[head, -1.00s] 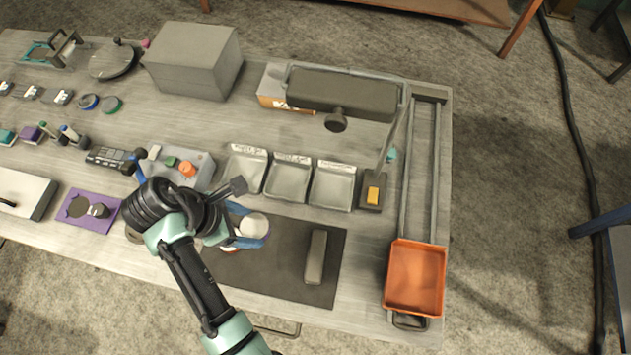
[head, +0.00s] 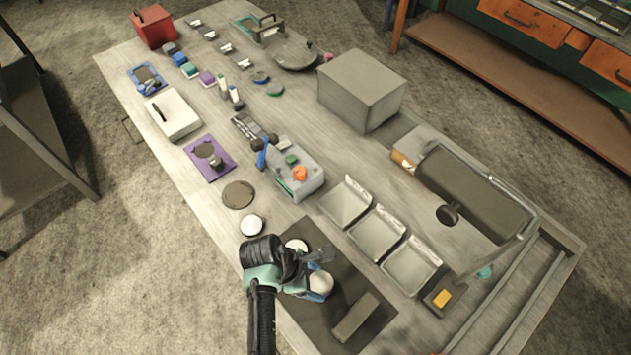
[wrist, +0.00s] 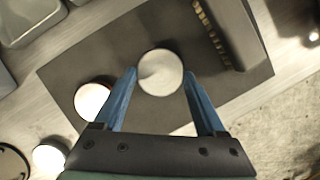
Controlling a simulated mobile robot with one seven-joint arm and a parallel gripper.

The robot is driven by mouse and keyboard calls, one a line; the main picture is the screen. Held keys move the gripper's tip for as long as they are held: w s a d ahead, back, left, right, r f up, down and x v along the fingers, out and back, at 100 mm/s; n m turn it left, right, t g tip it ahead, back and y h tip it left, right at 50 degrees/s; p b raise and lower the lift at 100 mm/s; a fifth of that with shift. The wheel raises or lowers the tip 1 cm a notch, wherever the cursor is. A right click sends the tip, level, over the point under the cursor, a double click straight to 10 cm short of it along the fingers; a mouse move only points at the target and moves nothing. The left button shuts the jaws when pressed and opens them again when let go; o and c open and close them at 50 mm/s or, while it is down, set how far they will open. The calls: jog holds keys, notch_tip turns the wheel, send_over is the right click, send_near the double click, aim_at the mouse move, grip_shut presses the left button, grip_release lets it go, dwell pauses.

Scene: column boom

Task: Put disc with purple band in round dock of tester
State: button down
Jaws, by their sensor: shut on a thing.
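My gripper (wrist: 160,85) has its blue fingers on either side of a white-topped disc (wrist: 160,72) and is shut on it, over the dark mat. The same disc shows in the head view (head: 320,283). Its side band is hidden, so I cannot tell its colour. A second white-topped disc (wrist: 90,97) with a reddish edge lies on the mat to the left. A third (wrist: 49,157) lies on the bare table. A grey box (head: 312,181) with green and orange knobs stands mid-table; I cannot make out a round dock on it.
A dark grey bar (head: 355,317) lies on the mat (head: 322,328). Three grey trays (head: 411,265) stand beyond it. A flat dark round plate (head: 238,194) and a purple plate (head: 222,170) lie to the left. A large grey box (head: 360,85) stands at the back.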

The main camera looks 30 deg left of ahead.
jog(key=shift+f, duration=0.5)
jog(key=shift+f, duration=0.15)
grip_release()
jog(key=v, duration=1.2)
jog(key=shift+r, duration=0.2)
jog(key=shift+d, duration=0.1)
